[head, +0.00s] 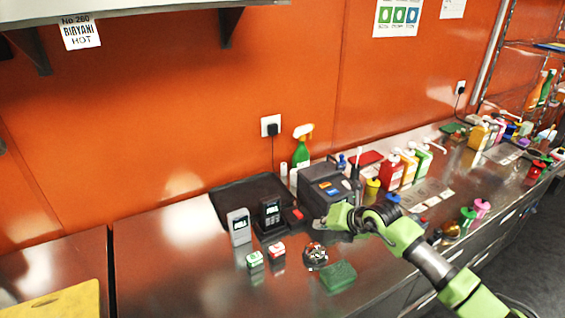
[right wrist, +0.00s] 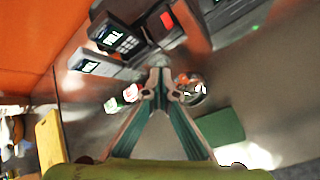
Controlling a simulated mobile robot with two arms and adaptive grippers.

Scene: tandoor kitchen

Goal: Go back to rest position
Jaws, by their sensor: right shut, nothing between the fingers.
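My right arm reaches in from the lower right in the head view. Its gripper (head: 328,222) is above the metal counter, in front of the dark printer-like machine (head: 322,187). In the right wrist view the gripper (right wrist: 158,78) has its fingers together, with nothing between them. Below it are a round metal dish (head: 315,255) with small items and a green pad (head: 338,276), which also shows in the right wrist view (right wrist: 221,127). My left gripper is in neither view.
A grey card terminal (head: 239,226) and a black handset (head: 270,214) stand left of the machine. Two small boxes, green-white (head: 254,259) and red-white (head: 277,250), lie before them. Several bottles line the counter to the right. The counter's left part (head: 170,270) is clear.

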